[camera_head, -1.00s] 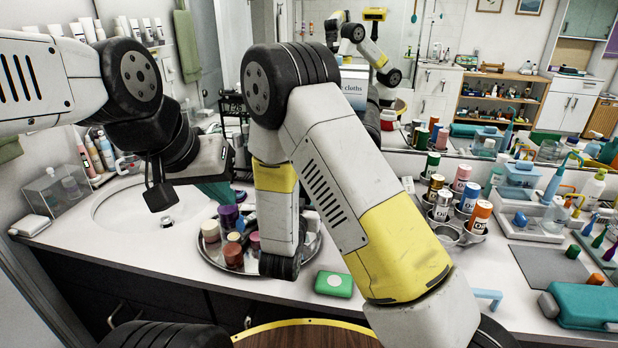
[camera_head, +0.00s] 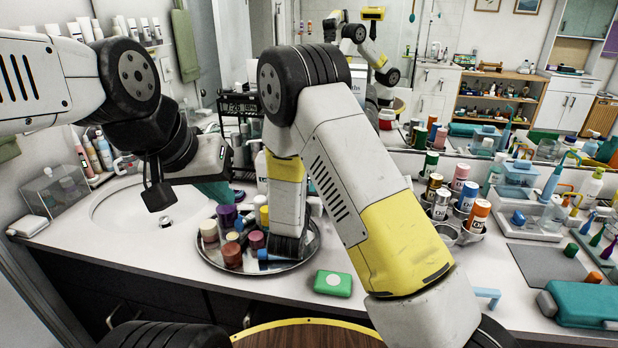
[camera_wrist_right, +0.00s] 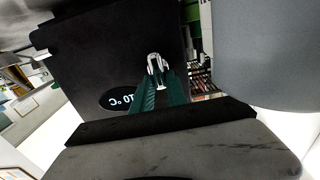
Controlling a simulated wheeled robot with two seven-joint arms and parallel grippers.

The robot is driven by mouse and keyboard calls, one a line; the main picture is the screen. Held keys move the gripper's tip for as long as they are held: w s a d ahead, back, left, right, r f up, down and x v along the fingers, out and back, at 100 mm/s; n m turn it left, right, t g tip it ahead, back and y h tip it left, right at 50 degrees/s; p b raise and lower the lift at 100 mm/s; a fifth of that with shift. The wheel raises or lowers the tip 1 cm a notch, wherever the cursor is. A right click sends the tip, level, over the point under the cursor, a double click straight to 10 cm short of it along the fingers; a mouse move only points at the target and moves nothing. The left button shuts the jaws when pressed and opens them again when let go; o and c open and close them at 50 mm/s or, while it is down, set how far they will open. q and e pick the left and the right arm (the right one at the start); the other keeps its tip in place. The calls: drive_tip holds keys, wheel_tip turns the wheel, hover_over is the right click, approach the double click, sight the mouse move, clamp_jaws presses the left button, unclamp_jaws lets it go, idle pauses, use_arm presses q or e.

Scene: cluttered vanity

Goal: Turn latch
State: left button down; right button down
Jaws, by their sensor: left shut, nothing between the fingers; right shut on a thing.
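In the right wrist view, a small silvery looped latch (camera_wrist_right: 157,63) stands out from a dark panel (camera_wrist_right: 95,55) with an upside-down "10 °C" oval. My right gripper (camera_wrist_right: 159,88) has its green fingers shut on the latch's near end. In the head view the right gripper and the latch are hidden; only my bent right arm shows, over the tray. My left gripper (camera_head: 214,192) is shut and empty, its teal fingers above the counter between the basin and the tray.
A round metal tray (camera_head: 212,252) with several jars and bottles lies under my right arm. A green soap box (camera_head: 333,284) sits in front. The sink basin (camera_head: 125,207) is at left. Cans in a holder (camera_head: 446,232) and a teal case (camera_head: 585,305) crowd the right.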

drive_tip(key=n, duration=0.2)
drive_tip(key=shift+a+n, duration=0.15)
drive_tip(key=shift+n, duration=0.25)
drive_tip(key=c, duration=1.3)
unclamp_jaws()
